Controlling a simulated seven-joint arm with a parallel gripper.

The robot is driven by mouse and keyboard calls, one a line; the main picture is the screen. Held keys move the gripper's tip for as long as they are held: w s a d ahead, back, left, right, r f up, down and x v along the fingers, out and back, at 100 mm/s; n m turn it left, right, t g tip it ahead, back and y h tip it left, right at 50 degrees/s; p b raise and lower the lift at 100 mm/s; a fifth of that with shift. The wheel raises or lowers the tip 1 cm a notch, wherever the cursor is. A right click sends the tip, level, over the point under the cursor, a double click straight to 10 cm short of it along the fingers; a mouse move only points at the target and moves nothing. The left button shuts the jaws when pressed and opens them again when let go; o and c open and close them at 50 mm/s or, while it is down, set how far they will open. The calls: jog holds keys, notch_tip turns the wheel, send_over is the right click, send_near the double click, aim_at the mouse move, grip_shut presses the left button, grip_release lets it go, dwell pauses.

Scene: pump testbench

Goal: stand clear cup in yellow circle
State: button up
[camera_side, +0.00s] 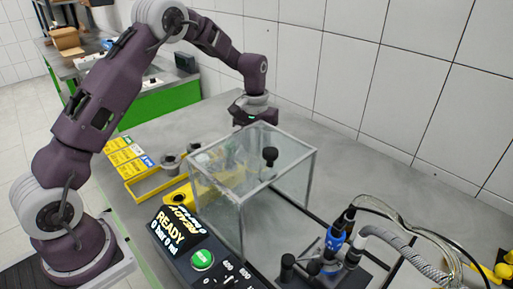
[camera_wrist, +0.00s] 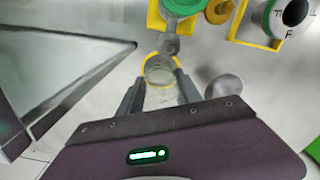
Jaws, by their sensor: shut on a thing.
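The clear cup (camera_wrist: 160,92) is between the two fingers of my gripper (camera_wrist: 159,84) in the wrist view, and the gripper is shut on it. The yellow circle (camera_wrist: 179,70) shows as a thin ring around the far end of the cup; the cup appears over it, but I cannot tell whether its base touches the surface. In the side view my gripper (camera_side: 252,116) is low behind the clear box, pointing down. The cup is hard to make out there through the glazing.
The clear box (camera_side: 297,160) with a black knob stands close to my gripper; its edge (camera_wrist: 75,65) fills the wrist view's left. A round grey piece (camera_wrist: 225,87) lies right of the fingers. A green part (camera_wrist: 182,6) sits in a yellow frame beyond. A control panel (camera_side: 205,262) is in front.

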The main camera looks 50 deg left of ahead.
dwell(0.4)
jog(key=o, duration=1.5)
jog(key=shift+c, duration=0.2)
notch_tip(320, 180, up, 7)
